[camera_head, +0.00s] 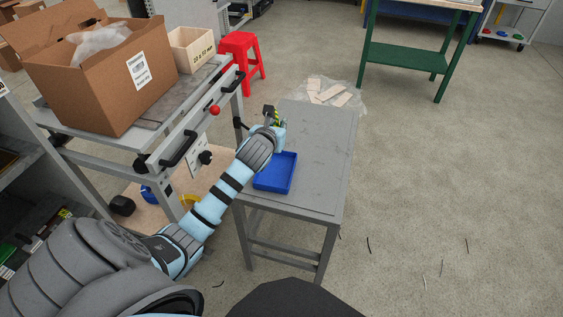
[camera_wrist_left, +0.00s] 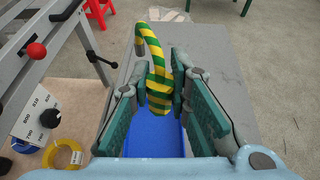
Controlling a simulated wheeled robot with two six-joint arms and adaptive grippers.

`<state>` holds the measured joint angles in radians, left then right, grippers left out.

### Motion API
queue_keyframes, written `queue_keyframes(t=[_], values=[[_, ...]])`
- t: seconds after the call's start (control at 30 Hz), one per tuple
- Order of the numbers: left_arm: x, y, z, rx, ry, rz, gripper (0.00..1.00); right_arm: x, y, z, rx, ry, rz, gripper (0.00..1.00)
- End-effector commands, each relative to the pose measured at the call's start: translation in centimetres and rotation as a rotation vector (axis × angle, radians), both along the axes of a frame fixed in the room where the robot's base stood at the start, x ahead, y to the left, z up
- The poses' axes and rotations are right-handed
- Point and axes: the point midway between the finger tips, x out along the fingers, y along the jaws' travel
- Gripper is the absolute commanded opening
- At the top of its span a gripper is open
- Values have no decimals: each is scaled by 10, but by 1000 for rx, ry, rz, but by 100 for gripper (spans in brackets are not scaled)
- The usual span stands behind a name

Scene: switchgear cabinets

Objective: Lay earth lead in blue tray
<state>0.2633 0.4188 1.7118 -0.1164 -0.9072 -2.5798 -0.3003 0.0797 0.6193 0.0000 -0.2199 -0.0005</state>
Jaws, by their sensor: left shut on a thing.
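The earth lead (camera_wrist_left: 158,88) is a green-and-yellow striped cable, looped at its top, between the fingers of my left gripper (camera_wrist_left: 160,100). The left gripper is shut on it and holds it over or just beyond the far end of the blue tray. In the head view, the left gripper (camera_head: 272,118) is above the grey table, and only a little of the lead shows there. The blue tray (camera_head: 275,174) lies on the table, partly hidden by my wrist; it also shows below the fingers in the wrist view (camera_wrist_left: 150,147). My right gripper is not in view.
The grey table (camera_head: 318,150) has free room right of the tray. A bench with a cardboard box (camera_head: 105,85), black handles and a red knob (camera_head: 214,110) stands close on the left. A red stool (camera_head: 241,55) and plastic-wrapped pieces (camera_head: 328,93) are behind.

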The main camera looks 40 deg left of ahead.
Motion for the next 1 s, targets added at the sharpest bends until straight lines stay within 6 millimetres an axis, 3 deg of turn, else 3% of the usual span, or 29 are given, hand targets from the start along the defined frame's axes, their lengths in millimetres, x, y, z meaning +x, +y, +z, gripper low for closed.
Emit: queue_keyframes(t=[0.03, 0.1, 0.2, 0.3, 0.43, 0.6, 0.97, 1.0], values=[[-1, 1, -30, -1, 5, 2, 0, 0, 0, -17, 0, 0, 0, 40], [-1, 1, -60, -1, 6, 3, 0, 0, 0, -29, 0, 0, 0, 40], [-1, 1, -94, -1, 3, 2, 0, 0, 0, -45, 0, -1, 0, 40], [-1, 0, -113, -1, 1, 1, 0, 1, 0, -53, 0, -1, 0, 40], [0, 0, -127, -1, 0, 0, 0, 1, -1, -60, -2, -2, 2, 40], [1, -1, -161, 0, 0, -1, 0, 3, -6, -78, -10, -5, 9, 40], [1, -1, -163, -1, 0, -2, 0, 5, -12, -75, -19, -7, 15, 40], [1, -1, -162, -1, 0, -2, 23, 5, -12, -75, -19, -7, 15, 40]])
